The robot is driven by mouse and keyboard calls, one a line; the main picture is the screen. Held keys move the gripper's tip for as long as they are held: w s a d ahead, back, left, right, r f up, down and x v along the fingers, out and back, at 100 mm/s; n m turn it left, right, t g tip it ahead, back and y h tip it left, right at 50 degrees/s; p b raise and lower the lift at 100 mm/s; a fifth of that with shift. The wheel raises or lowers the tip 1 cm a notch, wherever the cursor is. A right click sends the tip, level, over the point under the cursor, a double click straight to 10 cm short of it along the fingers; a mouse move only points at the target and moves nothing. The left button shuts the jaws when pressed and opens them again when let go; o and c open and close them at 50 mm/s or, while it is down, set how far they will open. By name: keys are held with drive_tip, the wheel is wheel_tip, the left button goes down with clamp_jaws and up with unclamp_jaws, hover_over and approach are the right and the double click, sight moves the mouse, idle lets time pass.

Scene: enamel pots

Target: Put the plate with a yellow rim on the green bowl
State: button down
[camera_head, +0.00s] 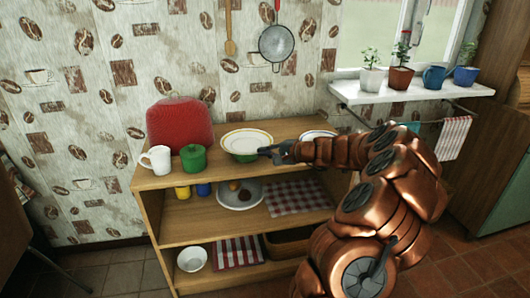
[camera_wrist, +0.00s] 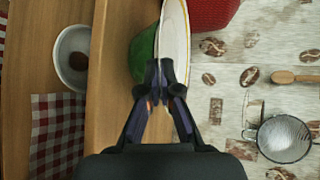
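The white plate with a yellow rim (camera_head: 246,139) is over the green bowl (camera_head: 245,157) on the top shelf. The plate looks roughly level and hides most of the bowl. In the wrist view the plate (camera_wrist: 175,32) shows nearly edge-on, right beside the green bowl (camera_wrist: 144,54); I cannot tell for sure whether they touch. My gripper (camera_head: 272,151) is at the plate's right edge. In the wrist view my gripper's fingers (camera_wrist: 167,72) are closed together at the plate's rim and seem to pinch it. The fingers hide part of the rim.
A white mug (camera_head: 157,159), a green pot (camera_head: 193,160) and a red container (camera_head: 180,125) stand to the left. Another white plate (camera_head: 318,134) lies to the right, partly behind my arm. Lower shelves hold a grey plate (camera_head: 240,195), cloths and a white bowl (camera_head: 192,259).

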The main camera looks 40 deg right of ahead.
drive_tip(key=c, duration=1.3)
unclamp_jaws()
drive_tip(key=v, duration=1.2)
drive_tip(key=shift+a, duration=0.1)
